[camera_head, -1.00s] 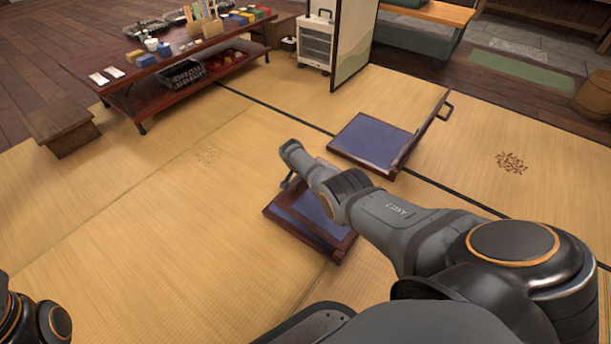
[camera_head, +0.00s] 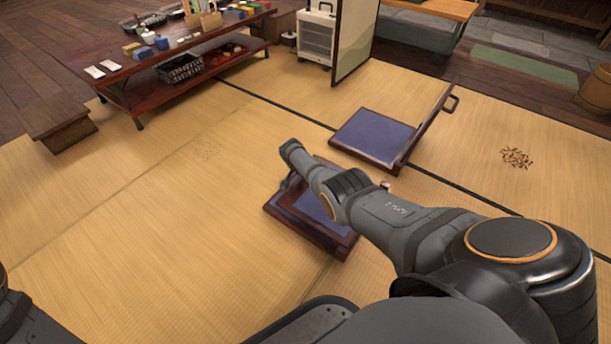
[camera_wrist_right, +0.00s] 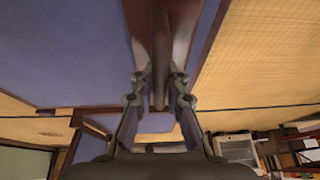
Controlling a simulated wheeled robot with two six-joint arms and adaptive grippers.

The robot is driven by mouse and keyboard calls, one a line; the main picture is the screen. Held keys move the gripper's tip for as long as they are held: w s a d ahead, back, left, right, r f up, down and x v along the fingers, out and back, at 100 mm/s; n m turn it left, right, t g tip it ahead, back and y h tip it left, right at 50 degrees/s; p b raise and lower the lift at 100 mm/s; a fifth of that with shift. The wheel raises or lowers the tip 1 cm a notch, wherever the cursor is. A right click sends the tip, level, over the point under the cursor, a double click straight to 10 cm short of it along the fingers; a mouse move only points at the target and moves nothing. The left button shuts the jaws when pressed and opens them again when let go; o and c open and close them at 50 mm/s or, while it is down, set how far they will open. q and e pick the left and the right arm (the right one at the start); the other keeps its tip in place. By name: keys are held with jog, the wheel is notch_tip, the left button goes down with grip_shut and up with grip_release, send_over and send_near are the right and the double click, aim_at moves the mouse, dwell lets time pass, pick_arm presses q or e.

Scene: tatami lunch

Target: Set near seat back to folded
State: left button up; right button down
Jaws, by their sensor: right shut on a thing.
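The near seat (camera_head: 340,240) is a low dark-wood floor chair with a blue pad, on the tatami under my right arm. Its back appears to lean low over the pad, though my arm hides much of it and the exact angle is unclear. In the right wrist view, my right gripper (camera_wrist_right: 160,88) is shut on the brown wooden handle of the near seat's back (camera_wrist_right: 160,45), with the blue pad (camera_wrist_right: 70,55) beside it. In the head view the right fingers are mostly hidden by the wrist. My left gripper is out of view; only part of its arm shows at lower left.
A far seat (camera_head: 372,136) with its back raised stands just behind. A low red-brown table (camera_head: 190,50) with dishes and baskets, a wooden stool (camera_head: 60,122) and a white heater (camera_head: 316,38) lie beyond. The tatami (camera_head: 160,230) at left is clear.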

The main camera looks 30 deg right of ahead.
jog(key=c, duration=1.4)
grip_release()
jog(key=shift+w+f, duration=0.1)
jog(key=shift+o, duration=0.2)
jog(key=shift+a, duration=0.1)
jog(key=v, duration=1.2)
